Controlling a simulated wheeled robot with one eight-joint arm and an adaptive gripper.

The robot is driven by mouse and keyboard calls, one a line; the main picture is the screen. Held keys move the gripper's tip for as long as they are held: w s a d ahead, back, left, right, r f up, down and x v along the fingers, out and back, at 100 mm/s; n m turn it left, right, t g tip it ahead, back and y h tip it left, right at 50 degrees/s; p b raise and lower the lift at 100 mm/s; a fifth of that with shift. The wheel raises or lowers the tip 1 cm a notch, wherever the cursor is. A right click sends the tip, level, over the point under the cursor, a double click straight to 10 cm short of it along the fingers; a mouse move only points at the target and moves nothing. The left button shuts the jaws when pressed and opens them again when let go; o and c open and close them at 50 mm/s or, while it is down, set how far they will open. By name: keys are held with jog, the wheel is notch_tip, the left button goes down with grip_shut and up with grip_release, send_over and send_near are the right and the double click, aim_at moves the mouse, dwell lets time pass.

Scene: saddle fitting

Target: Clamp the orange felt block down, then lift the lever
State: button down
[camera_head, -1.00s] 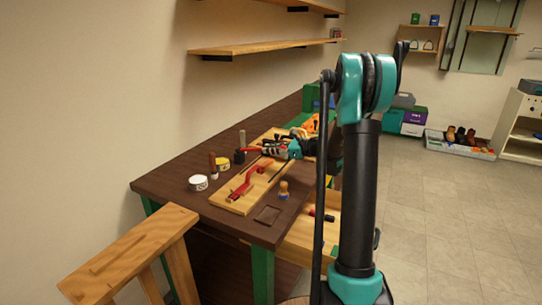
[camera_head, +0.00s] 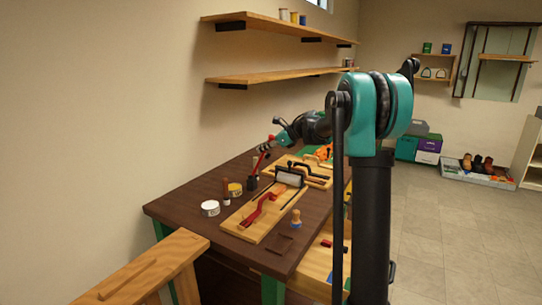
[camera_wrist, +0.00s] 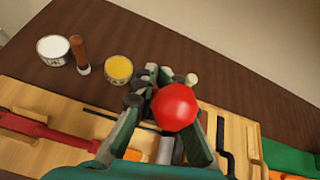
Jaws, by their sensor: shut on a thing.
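My gripper (camera_head: 271,145) is raised above the left side of the workbench. It is shut on a red-ended piece (camera_head: 260,158), which slants down from the fingers. In the wrist view its round red knob (camera_wrist: 174,106) shows between the green fingers. I cannot tell where its lower end joins. A red clamp-like part (camera_head: 264,210) lies on the wooden board (camera_head: 240,231), with a pale grey block in a dark frame (camera_head: 288,178) behind it. Orange pieces (camera_head: 323,152) show at the back of the bench; I cannot tell whether one is the felt block.
Wall shelves (camera_head: 270,76) hang above the bench. The bench's front left is clear.

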jog(key=shift+w+a+r, duration=0.25)
jog(key=shift+w+a, duration=0.35)
jog(key=shift+a, duration=0.2)
jog(key=shift+w+a+r, duration=0.25)
jog(key=shift+w+a, duration=0.3)
jog(key=shift+a, duration=0.2)
dwell(0.5)
jog(key=c, duration=1.7)
grip_release()
jog(key=shift+f, duration=0.15)
jog(key=shift+c, duration=0.2)
jog(key=shift+o, duration=0.9)
jog(key=shift+a, duration=0.1)
jog(key=shift+r, duration=0.2)
jog(key=v, duration=1.2)
